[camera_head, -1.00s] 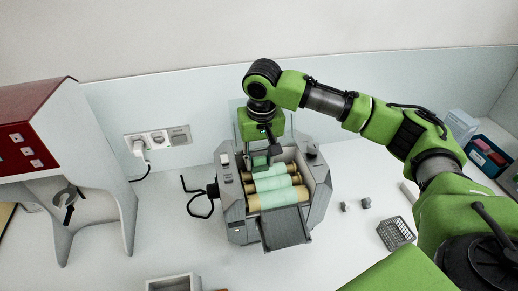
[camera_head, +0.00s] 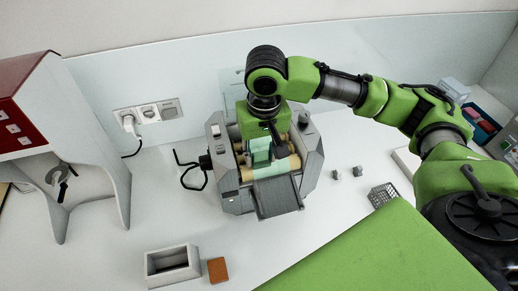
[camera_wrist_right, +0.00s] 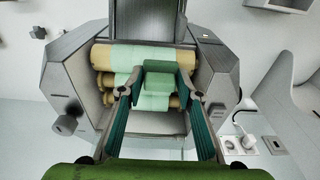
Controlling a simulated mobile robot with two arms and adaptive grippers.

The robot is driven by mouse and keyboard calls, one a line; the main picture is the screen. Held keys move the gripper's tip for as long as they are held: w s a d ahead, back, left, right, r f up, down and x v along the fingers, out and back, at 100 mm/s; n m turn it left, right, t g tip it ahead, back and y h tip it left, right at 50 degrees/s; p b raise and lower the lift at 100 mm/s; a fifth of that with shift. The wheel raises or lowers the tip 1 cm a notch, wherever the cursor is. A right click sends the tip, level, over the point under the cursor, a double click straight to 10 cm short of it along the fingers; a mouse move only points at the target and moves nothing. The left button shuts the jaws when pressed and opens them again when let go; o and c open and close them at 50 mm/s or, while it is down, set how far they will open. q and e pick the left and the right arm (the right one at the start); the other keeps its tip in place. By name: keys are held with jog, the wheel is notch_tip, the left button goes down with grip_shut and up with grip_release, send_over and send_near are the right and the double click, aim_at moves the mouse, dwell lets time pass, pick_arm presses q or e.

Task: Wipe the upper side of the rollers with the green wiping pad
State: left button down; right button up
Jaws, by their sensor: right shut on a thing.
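The machine (camera_head: 313,160) stands on the table with several rollers lying side by side in its open top. The front roller (camera_head: 295,162) has tan ends and a pale green middle; it also shows in the right wrist view (camera_wrist_right: 110,57). My right gripper (camera_head: 262,143) points down over the rollers, shut on the green wiping pad (camera_head: 261,152). In the right wrist view the pad (camera_wrist_right: 160,75) sits between the two fingertips, over the rollers' middle. I cannot tell for certain whether it touches them. The gripper hides part of the back rollers. My left gripper is out of view.
A grey plate (camera_head: 277,195) slopes off the machine's front. A black crank (camera_head: 188,172) sticks out left. A grey open box (camera_head: 172,266) and brown block (camera_head: 217,270) lie in front. A red-white device (camera_head: 70,150) stands left.

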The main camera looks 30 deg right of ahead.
jog(key=shift+f, duration=0.5)
dwell(0.6)
